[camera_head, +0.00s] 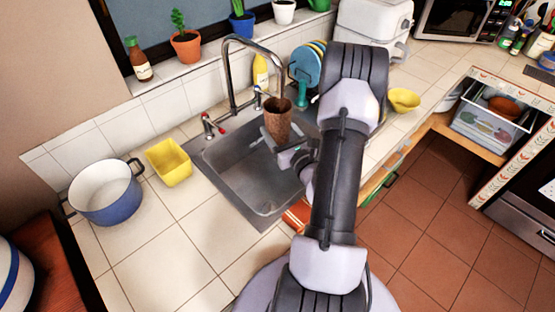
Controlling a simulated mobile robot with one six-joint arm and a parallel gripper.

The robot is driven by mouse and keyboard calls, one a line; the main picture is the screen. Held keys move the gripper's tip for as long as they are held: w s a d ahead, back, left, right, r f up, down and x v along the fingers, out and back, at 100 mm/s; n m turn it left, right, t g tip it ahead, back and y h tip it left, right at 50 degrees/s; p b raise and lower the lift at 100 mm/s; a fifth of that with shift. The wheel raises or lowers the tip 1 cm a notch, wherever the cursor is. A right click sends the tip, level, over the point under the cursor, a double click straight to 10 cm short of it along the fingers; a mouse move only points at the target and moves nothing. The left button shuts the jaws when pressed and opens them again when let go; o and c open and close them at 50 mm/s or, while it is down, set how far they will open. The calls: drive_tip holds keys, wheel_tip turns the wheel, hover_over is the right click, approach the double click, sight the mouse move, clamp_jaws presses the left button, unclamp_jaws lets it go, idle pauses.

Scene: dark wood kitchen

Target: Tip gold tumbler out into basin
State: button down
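The gold tumbler (277,122) is a brown-gold cup with a textured side. It is close to upright, mouth up, over the basin and below the end of the tap spout. My gripper (281,143) is at its lower part and appears shut on it; the far finger is partly hidden. The basin (240,172) is a grey metal sink set in the tiled counter, and its visible floor is bare. My arm hides the basin's right side. The inside of the tumbler cannot be made out.
A curved metal tap (231,75) stands behind the basin, close to the tumbler. A red-tipped tap handle (210,126), yellow container (169,162) and blue pot (106,192) are to the left. A yellow bottle (261,73) and dish rack with plates (307,65) stand behind.

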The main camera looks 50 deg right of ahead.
drive_tip(key=s+d+r+m+g+h+p, duration=0.1)
drive_tip(key=s+d+r+m+g+h, duration=0.2)
drive_tip(key=s+d, duration=0.6)
wheel_tip(320, 180, down, 8)
drive_tip(key=h+b, duration=0.1)
drive_tip(key=b, duration=0.4)
drive_tip(key=shift+w+d+f+t, duration=0.2)
drive_tip(key=shift+w+d+t, duration=0.1)
drive_tip(key=shift+w, duration=0.15)
drive_tip(key=shift+a+r+h, duration=0.1)
drive_tip(key=shift+r+h, duration=0.05)
drive_tip(key=shift+h, duration=0.15)
drive_tip(key=shift+w+a+r+n+t+b, duration=0.1)
drive_tip(key=shift+r+n+t+b, duration=0.3)
drive_tip(key=shift+n+b, duration=1.5)
drive_tip(key=shift+w+a+r+n+t+b, duration=0.2)
drive_tip(key=shift+r+n+b, duration=0.45)
drive_tip(key=shift+n, duration=2.4)
drive_tip(key=shift+s+a+r+n+t+b, duration=0.15)
drive_tip(key=shift+n+t+b, duration=0.25)
drive_tip(key=shift+n+b, duration=1.6)
drive_tip(key=shift+w+a+n+y+b, duration=0.25)
drive_tip(key=shift+n+b, duration=0.3)
drive_tip(key=shift+n, duration=0.25)
drive_tip(key=shift+w+a+n+y+b, duration=0.15)
drive_tip(key=shift+a+n+b, duration=0.1)
drive_tip(key=shift+n+b, duration=0.4)
